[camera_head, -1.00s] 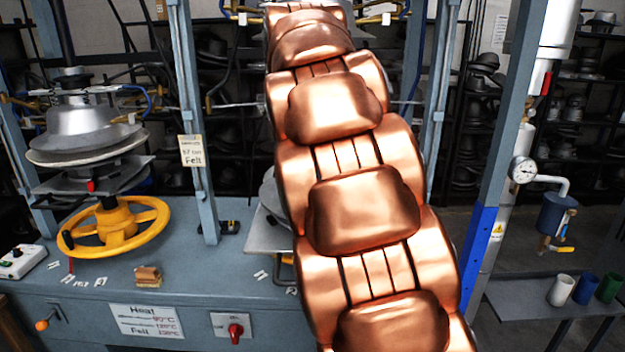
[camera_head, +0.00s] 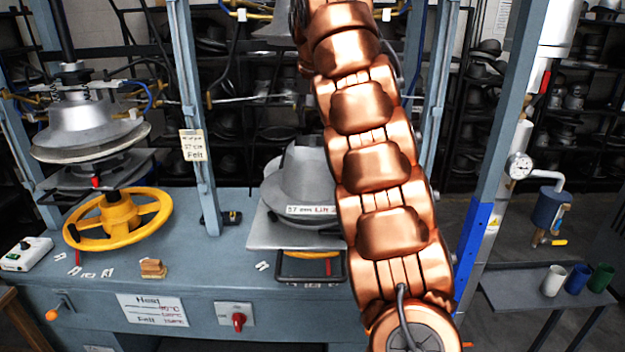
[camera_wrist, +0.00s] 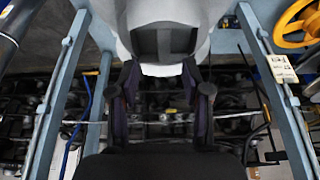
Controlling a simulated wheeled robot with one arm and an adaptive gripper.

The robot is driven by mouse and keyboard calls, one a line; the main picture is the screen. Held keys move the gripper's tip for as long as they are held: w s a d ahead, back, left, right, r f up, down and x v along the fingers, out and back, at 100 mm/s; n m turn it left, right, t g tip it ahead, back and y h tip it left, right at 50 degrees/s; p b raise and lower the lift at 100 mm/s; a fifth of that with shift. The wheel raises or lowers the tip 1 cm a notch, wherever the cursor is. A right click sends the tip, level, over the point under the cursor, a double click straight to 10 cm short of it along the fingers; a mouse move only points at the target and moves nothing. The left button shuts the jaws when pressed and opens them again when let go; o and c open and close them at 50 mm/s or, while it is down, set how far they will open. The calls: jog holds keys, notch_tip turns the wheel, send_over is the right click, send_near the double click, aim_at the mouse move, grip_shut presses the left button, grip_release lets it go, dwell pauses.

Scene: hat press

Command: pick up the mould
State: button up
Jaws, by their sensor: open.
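The mould (camera_head: 300,175) is a grey metal hat-shaped block with a white label on its front. It stands upright on a square plate (camera_head: 285,238) in the middle press, and my copper arm covers its right side in the head view. In the wrist view, a grey body with a dark rectangular recess, apparently the mould (camera_wrist: 215,10), fills the top centre. My gripper (camera_wrist: 160,72) is open and empty, with its two fingertips just below the recess in that picture. The gripper is out of sight in the head view.
Blue-grey press posts (camera_head: 196,120) stand on both sides of the mould. A second press with a yellow handwheel (camera_head: 118,218) is at left. A wooden block (camera_head: 153,268) lies on the bench. Cups (camera_head: 553,281) stand on a shelf at right.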

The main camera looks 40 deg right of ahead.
aim_at(313, 141)
jog(key=shift+b+x, duration=0.7)
jog(key=shift+x, duration=0.65)
jog(key=shift+a+x, duration=0.2)
jog(key=shift+x, duration=2.35)
jog(key=shift+w, duration=0.1)
grip_shut()
jog(key=shift+r, duration=0.1)
